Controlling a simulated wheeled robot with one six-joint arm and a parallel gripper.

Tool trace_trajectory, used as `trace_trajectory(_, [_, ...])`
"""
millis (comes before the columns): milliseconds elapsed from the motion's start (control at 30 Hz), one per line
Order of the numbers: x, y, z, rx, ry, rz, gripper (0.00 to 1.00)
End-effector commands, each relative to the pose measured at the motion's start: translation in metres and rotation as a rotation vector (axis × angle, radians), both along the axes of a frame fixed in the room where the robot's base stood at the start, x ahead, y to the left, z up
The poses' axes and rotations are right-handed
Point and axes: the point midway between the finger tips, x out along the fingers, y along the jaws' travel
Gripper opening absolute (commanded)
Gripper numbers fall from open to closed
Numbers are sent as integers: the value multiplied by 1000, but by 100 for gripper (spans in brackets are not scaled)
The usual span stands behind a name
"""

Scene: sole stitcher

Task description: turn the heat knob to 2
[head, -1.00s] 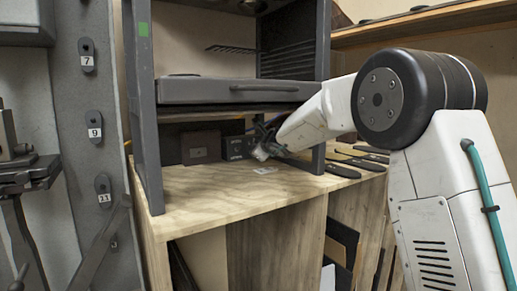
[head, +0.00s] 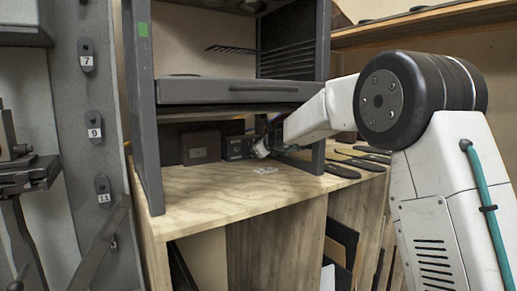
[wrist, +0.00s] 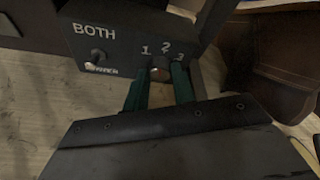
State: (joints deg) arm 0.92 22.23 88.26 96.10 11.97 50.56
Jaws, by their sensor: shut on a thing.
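The heat knob (wrist: 160,74) is a small round brownish knob on a dark control box (wrist: 110,45), under the white numbers 1, 2 and 3 in the wrist view. My gripper (wrist: 159,82) has its two green fingers on either side of the knob, shut on it. The fingers hide the knob's sides, and I cannot tell exactly which number it points to. In the head view the control box (head: 237,147) stands under the grey rack, and my gripper (head: 262,149) is at its right front, too small there to show the knob.
A second knob (wrist: 98,56) sits on the box's left, below the word BOTH. A brown box (head: 200,147) stands left of the control box. The rack's grey leg (head: 319,150) is close to the right of my gripper. The wooden bench top (head: 215,195) in front is mostly clear.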

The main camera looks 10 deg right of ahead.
Motion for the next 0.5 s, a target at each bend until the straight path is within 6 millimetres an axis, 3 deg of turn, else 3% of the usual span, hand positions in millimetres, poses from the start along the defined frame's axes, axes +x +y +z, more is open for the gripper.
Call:
trace_trajectory(300, [0,0,0,6,2,0,3])
trace_trajectory(333, [0,0,0,6,2,0,28])
trace_trajectory(400, [0,0,0,6,2,0,47])
trace_trajectory(500, [0,0,0,6,2,0,47])
